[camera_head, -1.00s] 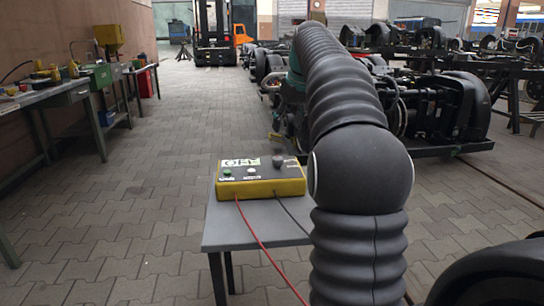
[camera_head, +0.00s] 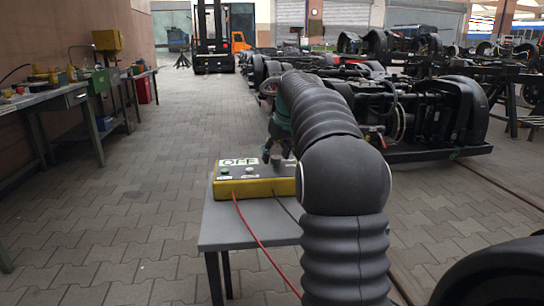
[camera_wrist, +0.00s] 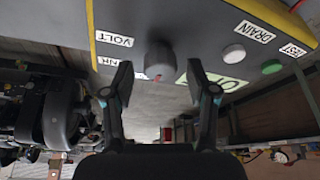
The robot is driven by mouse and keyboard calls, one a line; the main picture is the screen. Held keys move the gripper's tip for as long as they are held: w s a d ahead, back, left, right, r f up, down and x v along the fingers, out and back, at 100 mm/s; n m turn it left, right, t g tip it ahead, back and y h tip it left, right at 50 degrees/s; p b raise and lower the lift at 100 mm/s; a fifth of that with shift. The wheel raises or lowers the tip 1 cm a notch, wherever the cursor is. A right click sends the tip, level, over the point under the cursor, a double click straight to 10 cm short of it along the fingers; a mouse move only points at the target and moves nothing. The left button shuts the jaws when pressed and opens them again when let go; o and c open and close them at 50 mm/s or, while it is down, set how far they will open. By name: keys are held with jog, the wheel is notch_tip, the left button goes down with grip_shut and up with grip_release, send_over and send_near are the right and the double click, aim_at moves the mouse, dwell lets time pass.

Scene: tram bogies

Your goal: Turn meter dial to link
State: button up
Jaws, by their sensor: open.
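The meter (camera_head: 238,182) is a yellow and grey box on a small grey table, with a display reading OFF in the head view. In the wrist view, the meter's face (camera_wrist: 210,20) shows a round grey dial (camera_wrist: 160,60) with a red mark on its edge. A VOLT label sits beside the dial, and another label below it is partly hidden. My gripper (camera_wrist: 160,85) is open, its two fingers on either side of the dial and just short of it; I cannot tell whether they touch. In the head view my gripper (camera_head: 272,155) is over the meter's right part and hides the dial.
A white button (camera_wrist: 233,53) with a DRAIN label and a green button (camera_wrist: 271,67) are near the dial. A red lead (camera_head: 255,240) and a dark lead hang from the meter. The small table (camera_head: 225,225) is otherwise bare. Bogies (camera_head: 430,110) stand behind, right.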

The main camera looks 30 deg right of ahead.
jog(key=shift+c, duration=0.3)
grip_shut()
jog(key=shift+a, duration=0.4)
jog(key=shift+d+r+m, duration=0.1)
jog(key=shift+d+m, duration=0.2)
jog(key=shift+d, duration=0.05)
jog(key=shift+r+m+h+p, duration=0.1)
jog(key=shift+m+h+p, duration=0.6)
jog(key=shift+m+p, duration=0.55)
jog(key=m+h+p, duration=0.1)
jog(key=m+p, duration=0.1)
jog(key=m, duration=0.2)
jog(key=shift+g+p, duration=0.3)
jog(key=shift+w+a+m+g+h+p, duration=0.15)
jog(key=shift+m+g+h+p, duration=0.25)
jog(key=shift+m, duration=0.45)
